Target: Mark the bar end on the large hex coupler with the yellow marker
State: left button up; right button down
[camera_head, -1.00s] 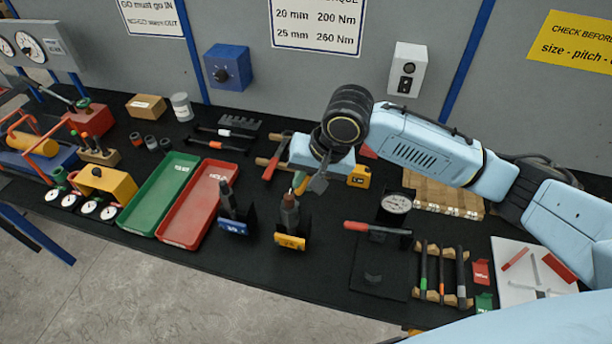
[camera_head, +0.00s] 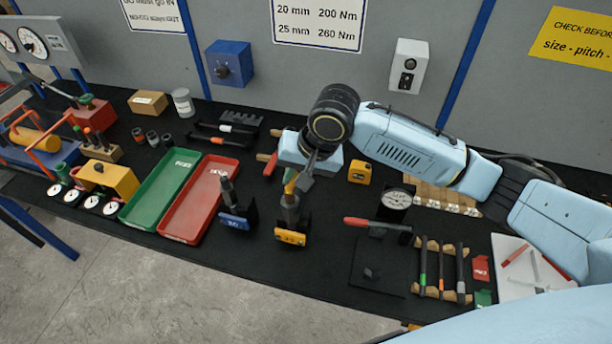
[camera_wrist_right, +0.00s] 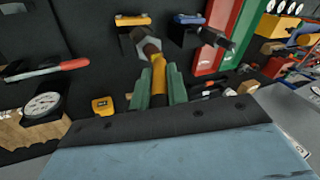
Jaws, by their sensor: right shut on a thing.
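My right gripper (camera_head: 291,184) is shut on the yellow marker; in the wrist view its green fingers (camera_wrist_right: 161,90) clamp the yellow marker (camera_wrist_right: 159,72) from both sides. The marker points down at the bar and hex coupler (camera_head: 290,215) upright in the yellow-fronted stand (camera_head: 290,237). In the wrist view the grey hex coupler (camera_wrist_right: 149,48) is just beyond the marker's tip. I cannot tell whether the tip touches it. A second coupler (camera_head: 229,192) stands in the blue-fronted stand (camera_head: 233,221) to the left. My left gripper is not in view.
A red tray (camera_head: 183,228) and a green tray (camera_head: 141,217) lie left of the stands. A dial gauge (camera_head: 397,199), a red-handled tool (camera_head: 372,223) and a rack of bars (camera_head: 441,272) lie to the right. The mat before the stands is clear.

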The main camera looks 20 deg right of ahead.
jog(key=shift+w+a+f, duration=0.15)
jog(key=shift+w+a, duration=0.05)
jog(key=shift+a, duration=0.3)
jog(key=shift+w+a+f, duration=0.1)
jog(key=shift+w+a, duration=0.1)
jog(key=shift+a, duration=0.25)
jog(key=shift+d, duration=0.35)
jog(key=d, duration=0.1)
jog(key=s+d, duration=0.1)
jog(key=d, duration=0.1)
jog(key=shift+s+r, duration=0.1)
jog(key=shift+s, duration=0.25)
jog(key=shift+r, duration=3.05)
jog(key=shift+r, duration=0.1)
